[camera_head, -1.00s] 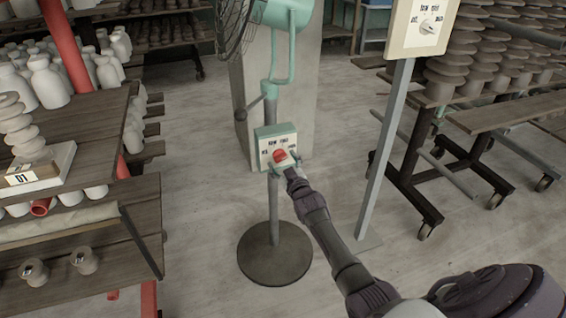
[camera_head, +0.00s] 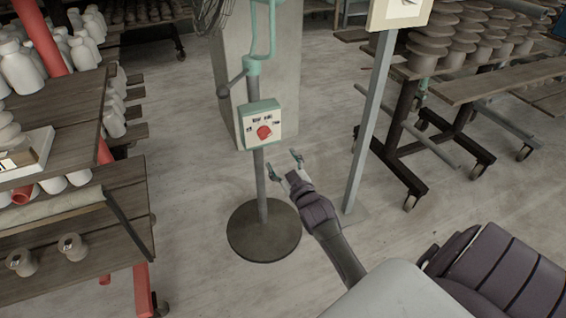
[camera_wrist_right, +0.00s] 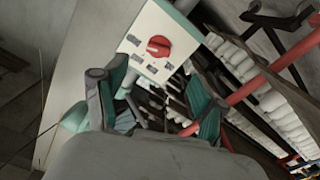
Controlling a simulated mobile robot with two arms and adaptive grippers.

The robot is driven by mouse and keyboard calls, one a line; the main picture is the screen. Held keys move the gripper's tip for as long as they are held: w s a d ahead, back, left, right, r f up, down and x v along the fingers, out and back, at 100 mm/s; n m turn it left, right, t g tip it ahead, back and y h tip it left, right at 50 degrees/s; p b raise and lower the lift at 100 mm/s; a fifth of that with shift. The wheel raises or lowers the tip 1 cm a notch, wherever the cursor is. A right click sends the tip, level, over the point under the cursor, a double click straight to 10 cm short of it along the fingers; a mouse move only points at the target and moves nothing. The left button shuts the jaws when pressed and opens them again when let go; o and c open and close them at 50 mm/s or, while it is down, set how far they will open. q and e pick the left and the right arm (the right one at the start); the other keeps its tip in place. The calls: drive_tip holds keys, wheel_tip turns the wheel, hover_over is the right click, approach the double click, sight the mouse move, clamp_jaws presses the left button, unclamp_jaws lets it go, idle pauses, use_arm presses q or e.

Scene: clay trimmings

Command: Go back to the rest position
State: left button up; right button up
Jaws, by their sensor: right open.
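My right gripper (camera_head: 283,166) is open and empty in the head view, to the right of and below the fan's control box, apart from it. In the right wrist view its two fingers (camera_wrist_right: 160,105) are spread with nothing between them. The control box (camera_head: 260,122) has a white face, a green edge and a red knob (camera_head: 264,132). The red knob also shows in the right wrist view (camera_wrist_right: 158,46). My left gripper is not in view.
The fan's round dark base (camera_head: 263,243) stands on the floor left of my right arm. A grey post (camera_head: 370,125) with a panel stands to the right. Wooden shelves (camera_head: 60,125) with white bottles are at the left. Wheeled racks (camera_head: 420,110) with stacked discs are at the right.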

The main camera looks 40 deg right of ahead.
drive_tip(key=shift+s, duration=0.15)
idle(0.4)
